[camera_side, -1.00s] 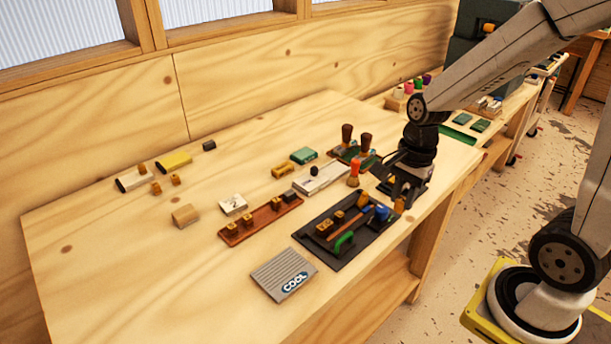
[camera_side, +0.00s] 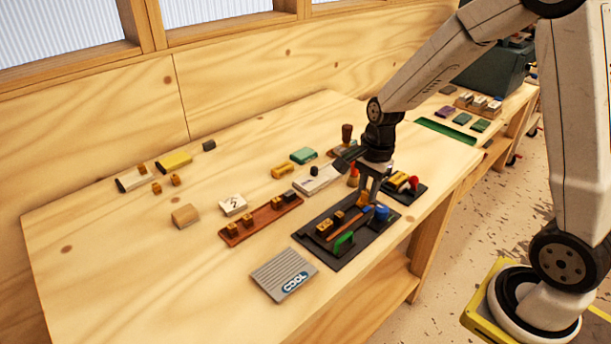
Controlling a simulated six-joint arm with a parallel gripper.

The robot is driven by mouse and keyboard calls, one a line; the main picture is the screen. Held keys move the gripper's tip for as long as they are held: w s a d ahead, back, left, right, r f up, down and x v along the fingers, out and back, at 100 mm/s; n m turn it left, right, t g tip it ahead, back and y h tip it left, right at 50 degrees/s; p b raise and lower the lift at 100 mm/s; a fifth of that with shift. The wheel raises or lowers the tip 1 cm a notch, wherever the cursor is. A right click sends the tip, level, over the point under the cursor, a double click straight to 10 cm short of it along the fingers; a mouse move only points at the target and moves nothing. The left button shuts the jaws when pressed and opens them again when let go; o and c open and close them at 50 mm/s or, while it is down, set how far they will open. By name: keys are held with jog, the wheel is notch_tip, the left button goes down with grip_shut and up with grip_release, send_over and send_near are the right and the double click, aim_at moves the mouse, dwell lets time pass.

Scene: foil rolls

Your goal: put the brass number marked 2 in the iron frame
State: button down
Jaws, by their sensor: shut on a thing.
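My gripper (camera_side: 368,198) points down over the far right part of a dark, shallow frame (camera_side: 362,240), which looks like the iron frame. It is shut on a small brass piece (camera_side: 362,198) at its fingertips; its mark is too small to read, and I cannot tell whether it touches the frame. The frame holds brown strips with brass-coloured blocks (camera_side: 325,228), a green handle-like piece (camera_side: 344,242) and a blue knob (camera_side: 382,212). A reddish-brown wooden rack (camera_side: 248,228) to its left carries several small brass blocks.
A grey box lettered COOL (camera_side: 283,274) lies near the front. A dark tray (camera_side: 418,193) with a yellow roll and red knob is close right of my gripper. A white block marked 2 (camera_side: 233,204) and a wooden block (camera_side: 185,215) stand left. The table's left front is clear.

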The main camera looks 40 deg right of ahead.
send_over(345, 219)
jog(key=shift+s+d+f, duration=0.1)
jog(key=shift+s+f, duration=0.05)
jog(key=shift+f, duration=1.2)
jog(key=shift+s+d+f, duration=0.1)
jog(key=shift+s+f, duration=0.05)
jog(key=shift+f, duration=1.2)
jog(key=shift+w+f, duration=0.25)
jog(key=shift+f, duration=1.6)
jog(key=shift+f, duration=0.15)
jog(key=shift+c, duration=2.4)
grip_release()
notch_tip(345, 219, up, 12)
jog(key=d, duration=0.1)
jog(key=shift+d, duration=0.25)
